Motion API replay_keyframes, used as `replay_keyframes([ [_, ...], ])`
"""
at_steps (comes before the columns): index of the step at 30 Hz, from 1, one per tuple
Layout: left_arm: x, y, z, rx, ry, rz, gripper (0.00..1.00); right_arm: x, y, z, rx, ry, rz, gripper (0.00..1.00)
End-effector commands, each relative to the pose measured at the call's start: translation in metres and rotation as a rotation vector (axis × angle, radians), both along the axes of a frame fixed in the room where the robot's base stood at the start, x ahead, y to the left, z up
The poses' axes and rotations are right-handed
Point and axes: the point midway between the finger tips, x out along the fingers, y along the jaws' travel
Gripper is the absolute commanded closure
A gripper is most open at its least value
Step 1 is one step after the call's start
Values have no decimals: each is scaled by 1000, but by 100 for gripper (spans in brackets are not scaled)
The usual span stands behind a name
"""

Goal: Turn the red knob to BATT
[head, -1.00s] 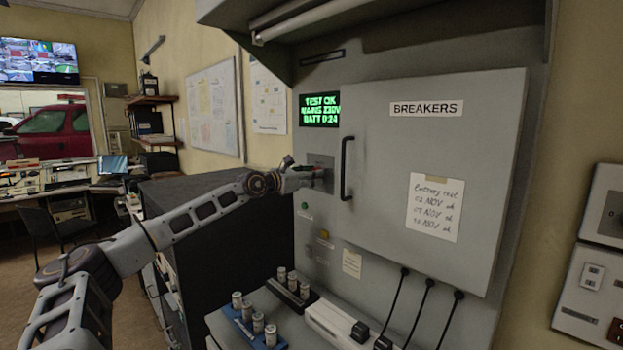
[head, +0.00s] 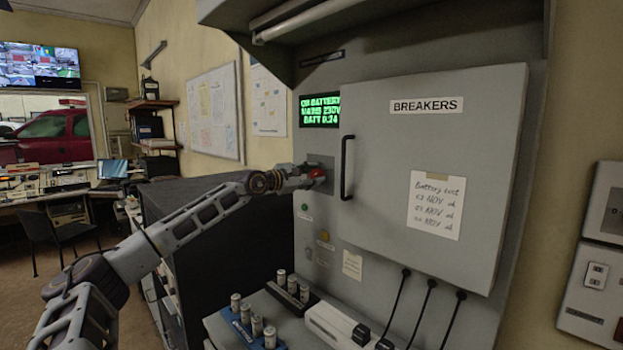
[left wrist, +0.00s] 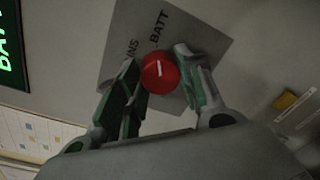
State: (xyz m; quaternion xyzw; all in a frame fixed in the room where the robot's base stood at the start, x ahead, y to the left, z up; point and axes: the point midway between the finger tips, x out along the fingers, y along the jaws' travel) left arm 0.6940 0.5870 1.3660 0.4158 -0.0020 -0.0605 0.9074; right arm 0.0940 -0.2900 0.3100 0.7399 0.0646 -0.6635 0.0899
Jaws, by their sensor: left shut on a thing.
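The red knob (head: 317,173) sits on a grey square plate (head: 321,160) on the cabinet front, left of the breaker door. In the left wrist view the knob (left wrist: 160,76) shows a white pointer line, lying roughly toward the BATT label (left wrist: 163,29); a partly hidden label ending in "NS" is to its left. My left gripper (head: 310,178) reaches in from the left and is shut on the knob, one finger on each side. The green display (head: 320,110) above reads ON BATTERY, MAINS 230V, BATT 0:24. My right gripper is not in view.
The door handle (head: 346,168) stands out close to the right of the knob. A green button (head: 305,207) and an amber one (head: 324,236) are below. Battery cells in a blue holder (head: 243,333) and black cables (head: 424,306) are lower down. A dark cabinet (head: 215,240) stands under my arm.

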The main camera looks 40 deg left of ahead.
Motion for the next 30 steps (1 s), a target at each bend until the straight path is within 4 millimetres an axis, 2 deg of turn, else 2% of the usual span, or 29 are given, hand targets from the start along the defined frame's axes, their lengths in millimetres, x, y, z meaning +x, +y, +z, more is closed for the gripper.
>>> replay_keyframes([
  [11,0,0,0,10,-1,0,87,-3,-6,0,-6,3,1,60],
  [12,0,0,0,10,0,0,62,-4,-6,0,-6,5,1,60],
  [17,0,0,0,9,0,0,41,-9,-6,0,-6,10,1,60],
  [24,0,0,0,9,0,0,41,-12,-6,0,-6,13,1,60],
  [27,0,0,0,9,0,0,41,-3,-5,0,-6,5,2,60],
  [30,-1,0,0,9,0,0,41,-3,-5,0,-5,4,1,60],
])
